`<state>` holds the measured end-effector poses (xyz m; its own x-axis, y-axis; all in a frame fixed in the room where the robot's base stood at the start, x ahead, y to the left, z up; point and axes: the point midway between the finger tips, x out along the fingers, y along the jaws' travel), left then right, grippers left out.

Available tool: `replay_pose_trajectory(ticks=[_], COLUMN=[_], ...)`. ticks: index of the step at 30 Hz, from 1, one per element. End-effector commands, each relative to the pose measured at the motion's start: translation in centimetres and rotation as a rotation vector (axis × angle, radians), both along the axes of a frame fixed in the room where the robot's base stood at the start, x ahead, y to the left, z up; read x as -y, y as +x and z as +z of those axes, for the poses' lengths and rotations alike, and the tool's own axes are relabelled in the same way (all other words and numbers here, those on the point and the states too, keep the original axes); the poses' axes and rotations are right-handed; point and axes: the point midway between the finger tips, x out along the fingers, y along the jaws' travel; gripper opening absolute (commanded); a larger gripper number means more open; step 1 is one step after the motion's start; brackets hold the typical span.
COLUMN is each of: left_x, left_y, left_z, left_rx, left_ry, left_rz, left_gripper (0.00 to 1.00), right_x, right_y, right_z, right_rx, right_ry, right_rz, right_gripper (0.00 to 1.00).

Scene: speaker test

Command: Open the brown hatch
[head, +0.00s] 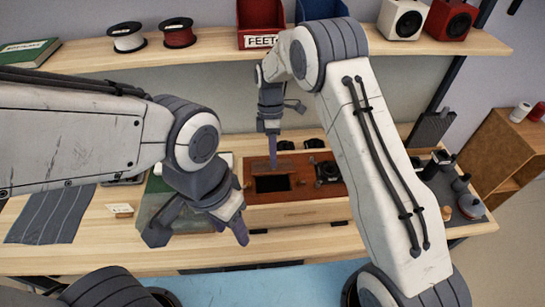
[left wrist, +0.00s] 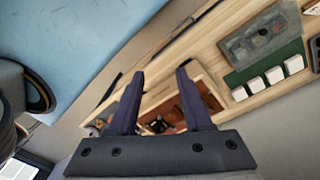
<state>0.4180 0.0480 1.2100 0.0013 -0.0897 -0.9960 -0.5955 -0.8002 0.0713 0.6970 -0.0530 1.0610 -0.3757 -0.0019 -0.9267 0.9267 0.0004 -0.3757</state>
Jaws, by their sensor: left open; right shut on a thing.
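A wooden box (head: 300,213) with a reddish-brown top stands on the table in the middle of the head view. A dark rectangular opening (head: 272,185) shows in its top. The brown hatch (head: 256,167) appears as a panel at the back edge of this opening; its exact angle is hard to tell. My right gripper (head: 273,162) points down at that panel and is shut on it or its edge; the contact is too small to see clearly. My left gripper (head: 198,236) is open and empty in front and left of the box. Its spread fingers also show in the left wrist view (left wrist: 160,80).
A black device (head: 327,172) sits on the box's right part. A dark tray of small items (head: 470,206) is at the right. A striped grey cloth (head: 52,214) lies left. The shelf (head: 220,50) above carries spools, bins and speakers.

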Motion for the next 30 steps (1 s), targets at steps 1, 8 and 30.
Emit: replay_pose_trajectory(ticks=[1, 8, 30], left_x=[0.0, 0.0, 0.1], left_y=[0.0, 0.0, 12.5], left_z=[-0.1, -0.1, -5.8], left_rx=[0.0, 0.001, 0.278], left_ry=[0.0, 0.001, 0.644], left_rz=[0.0, -0.001, -1.277], left_gripper=[0.5, 0.31, 0.0], right_x=[0.0, 0.1, 0.1], right_y=[0.7, 0.7, 0.7], right_z=[-0.1, -0.2, -0.2], right_rx=[0.026, 0.026, 0.026], right_ry=[0.002, 0.002, 0.0], right_rz=[0.0, -0.001, 0.0], right_gripper=[0.0, 0.0, 0.0])
